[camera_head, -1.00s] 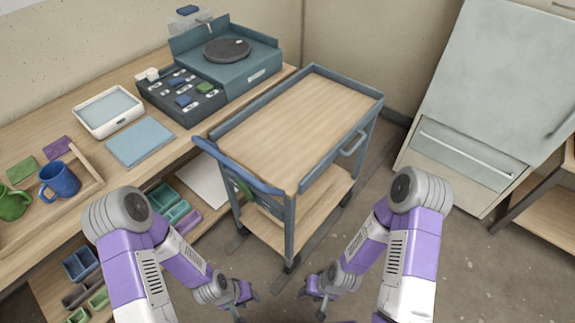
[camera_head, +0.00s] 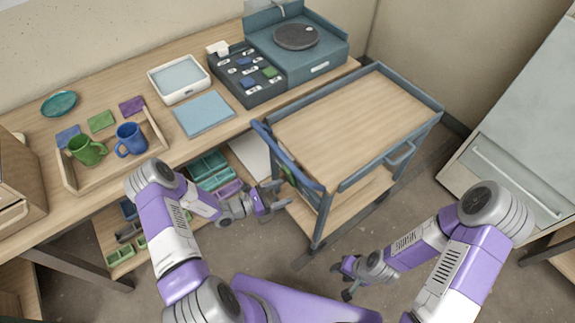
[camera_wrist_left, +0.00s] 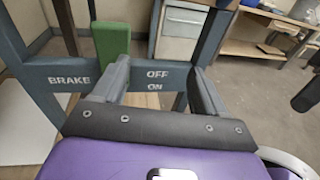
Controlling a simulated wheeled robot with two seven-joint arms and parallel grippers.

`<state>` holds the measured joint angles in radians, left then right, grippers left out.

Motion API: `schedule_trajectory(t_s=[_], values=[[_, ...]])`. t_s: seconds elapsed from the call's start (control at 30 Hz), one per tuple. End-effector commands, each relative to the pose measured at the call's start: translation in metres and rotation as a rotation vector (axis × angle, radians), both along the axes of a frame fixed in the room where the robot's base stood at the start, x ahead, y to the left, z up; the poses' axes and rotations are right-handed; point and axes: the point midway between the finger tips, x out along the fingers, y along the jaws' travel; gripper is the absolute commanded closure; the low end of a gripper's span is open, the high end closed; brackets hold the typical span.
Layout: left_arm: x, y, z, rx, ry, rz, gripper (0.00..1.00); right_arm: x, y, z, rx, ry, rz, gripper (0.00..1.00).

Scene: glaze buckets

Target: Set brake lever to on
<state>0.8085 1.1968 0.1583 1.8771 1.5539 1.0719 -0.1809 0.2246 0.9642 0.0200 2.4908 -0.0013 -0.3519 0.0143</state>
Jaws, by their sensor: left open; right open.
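The blue-grey cart (camera_head: 372,170) has a panel lettered BRAKE, OFF and ON, seen in the left wrist view (camera_wrist_left: 60,76). The brake lever is a green block (camera_wrist_left: 111,40) that stands upright from this panel, between the BRAKE and OFF words and level with or above OFF. Its lower part is partly hidden by a finger. In the head view a bit of the lever (camera_head: 289,175) shows below the cart's handle. My left gripper (camera_head: 282,194) is open and empty at the cart's near end, its fingers (camera_wrist_left: 160,78) pointing at the panel. My right gripper (camera_head: 341,281) is open and empty, low over the floor.
The cart's blue push handle (camera_head: 285,157) juts out just above my left gripper. The workbench (camera_head: 70,208) with a wooden tray, mugs and shelf bins lies to the left. A pale cabinet (camera_head: 515,150) stands right. Floor is clear between cart and cabinet.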

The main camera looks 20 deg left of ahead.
Motion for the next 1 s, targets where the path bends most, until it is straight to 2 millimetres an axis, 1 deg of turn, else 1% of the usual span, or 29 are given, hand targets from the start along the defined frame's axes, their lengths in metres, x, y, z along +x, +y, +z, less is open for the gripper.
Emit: schedule_trajectory(t_s=[0.03,0.1,0.2,0.27,0.5,0.63,0.8,1.0], values=[[0.010,0.016,0.007,-0.028,-0.017,0.071,0.28,0.000,0.000,0.005,0.000,0.000,0.000,0.57],[0.020,0.032,0.013,-0.056,-0.040,0.141,0.28,0.000,0.000,0.007,0.000,0.000,0.000,0.57],[0.029,0.041,0.016,-0.075,-0.056,0.190,0.28,0.000,0.000,0.006,0.000,0.000,0.000,0.57],[0.034,0.039,0.016,-0.078,-0.060,0.195,0.28,0.000,0.000,0.005,0.000,0.000,0.000,0.57],[0.063,0.014,0.015,-0.077,-0.059,0.191,0.28,0.000,0.000,-0.004,0.000,0.000,-0.001,0.57],[0.077,0.004,0.015,-0.077,-0.058,0.191,0.28,0.000,0.000,-0.008,0.000,0.000,0.000,0.57],[0.085,-0.003,0.016,-0.076,-0.056,0.192,0.28,0.000,0.000,-0.009,0.000,0.000,0.000,0.57],[0.086,-0.003,0.016,-0.076,-0.056,0.192,0.28,0.000,0.000,-0.009,0.000,0.000,0.000,0.57]])
